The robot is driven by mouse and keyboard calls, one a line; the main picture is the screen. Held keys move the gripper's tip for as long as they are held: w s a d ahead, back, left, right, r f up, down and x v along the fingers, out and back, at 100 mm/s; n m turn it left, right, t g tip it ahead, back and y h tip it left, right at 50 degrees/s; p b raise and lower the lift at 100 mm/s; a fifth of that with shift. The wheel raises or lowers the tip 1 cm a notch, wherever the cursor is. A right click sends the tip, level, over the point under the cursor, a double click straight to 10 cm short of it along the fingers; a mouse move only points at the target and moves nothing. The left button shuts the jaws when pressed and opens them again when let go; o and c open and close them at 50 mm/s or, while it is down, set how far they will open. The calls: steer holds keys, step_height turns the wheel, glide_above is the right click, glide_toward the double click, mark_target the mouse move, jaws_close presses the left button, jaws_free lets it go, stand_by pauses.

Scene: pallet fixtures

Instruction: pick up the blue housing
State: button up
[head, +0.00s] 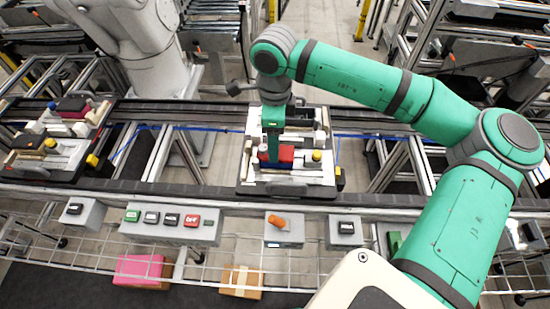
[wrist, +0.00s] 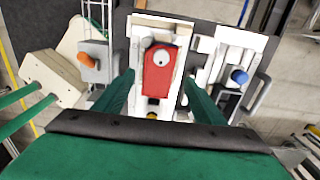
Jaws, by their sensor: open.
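My gripper (head: 272,152) points down over the middle pallet fixture (head: 247,187), with its fingers open. In the wrist view, the fingers of my gripper (wrist: 158,76) stand on either side of a red block with a white round spot (wrist: 160,70). The red block also shows beside the gripper in the head view (head: 286,154). A small blue part (head: 264,158) shows low beside the red block, partly hidden by the gripper; I cannot tell whether it is the blue housing. A round blue knob (wrist: 239,76) sits on the right in the wrist view.
A yellow knob (head: 317,155) stands on the fixture, right of the red block. A second loaded fixture (head: 40,172) is at the left. Control boxes, one with an orange knob (head: 277,220), line the front rail. Pink (head: 142,270) and brown (head: 240,281) boxes lie below.

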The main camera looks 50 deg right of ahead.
steer(key=f, duration=0.5)
steer(key=shift+a, duration=0.2)
jaws_close()
